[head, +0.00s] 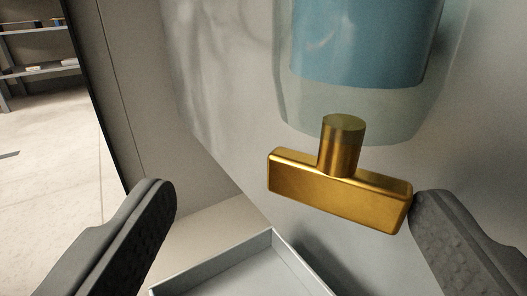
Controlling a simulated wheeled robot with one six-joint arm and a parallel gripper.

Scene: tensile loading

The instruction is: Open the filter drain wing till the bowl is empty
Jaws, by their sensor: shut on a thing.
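The brass drain wing (338,188) is a T-shaped handle with a short round stem, below the clear filter bowl (365,118). Its bar tilts down to the right. Inside the bowl is a blue cylindrical body (365,45); I cannot tell whether it is liquid or a filter part. The bowl's top is out of view. My gripper (292,200) has its dark fingers on either side of the wing. The right finger is at the bar's right end and seems to touch it. A gap shows between the left finger and the bar.
A light grey open tray (222,268) lies below the wing, partly cut off by the lower edge. A pale panel (215,90) stands behind the bowl. Open floor (45,165) and shelving (35,45) are at far left.

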